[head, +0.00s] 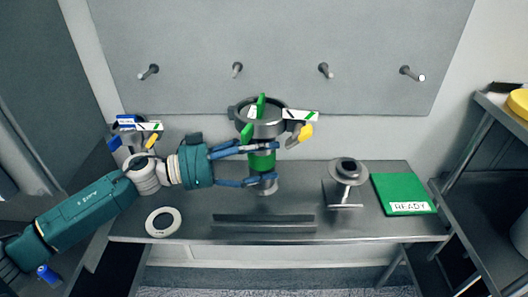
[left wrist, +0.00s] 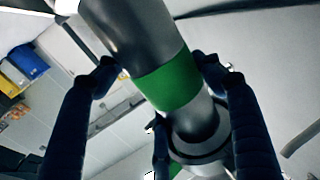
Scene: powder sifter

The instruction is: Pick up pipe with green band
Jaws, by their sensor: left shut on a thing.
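The pipe with a green band (head: 262,161) stands about upright near the middle of the bench in the head view. Its grey metal body and green band (left wrist: 172,82) fill the middle of the left wrist view. My left gripper (head: 268,164) reaches in from the left and is shut on this pipe, with its blue fingers around the band. In the left wrist view a finger lies on each side of the pipe. I cannot tell whether the pipe's lower end touches the bench or is clear of it. My right gripper is not in view.
A grey round housing with green handles (head: 262,104) sits behind and above the pipe. A flanged metal part (head: 346,174) stands to the right, beside a green READY mat (head: 400,185). A white ring (head: 152,222) and dark rails (head: 263,228) lie at the front. Pegs (head: 325,70) stick out of the back panel.

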